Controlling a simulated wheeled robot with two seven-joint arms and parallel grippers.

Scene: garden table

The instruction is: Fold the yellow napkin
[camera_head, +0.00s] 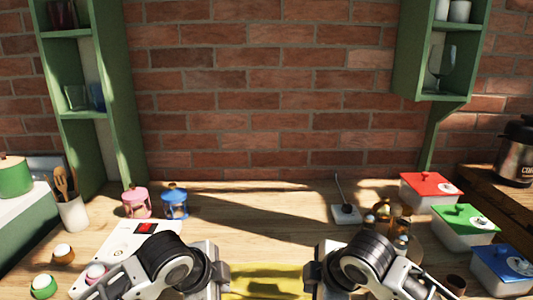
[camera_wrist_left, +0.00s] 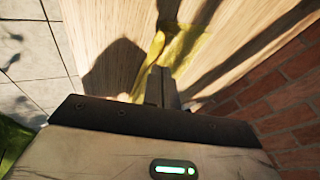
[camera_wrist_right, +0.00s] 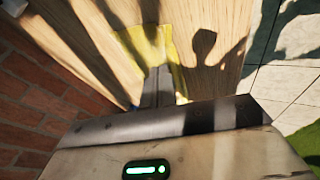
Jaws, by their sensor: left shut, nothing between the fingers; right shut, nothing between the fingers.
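The yellow napkin (camera_head: 265,282) lies on the wooden table at the bottom centre of the head view, its near part cut off by the frame edge. It also shows in the left wrist view (camera_wrist_left: 187,45), with a raised or creased edge, and in the right wrist view (camera_wrist_right: 150,45). My left gripper (camera_head: 222,277) is at the napkin's left side and my right gripper (camera_head: 312,277) at its right side. Both are shut and empty, with fingertips over or close to the cloth; I cannot tell whether they touch it.
Red (camera_head: 430,192), green (camera_head: 464,228) and blue-lidded (camera_head: 502,269) containers line the right. A bottle rack (camera_head: 392,222) stands behind my right arm.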

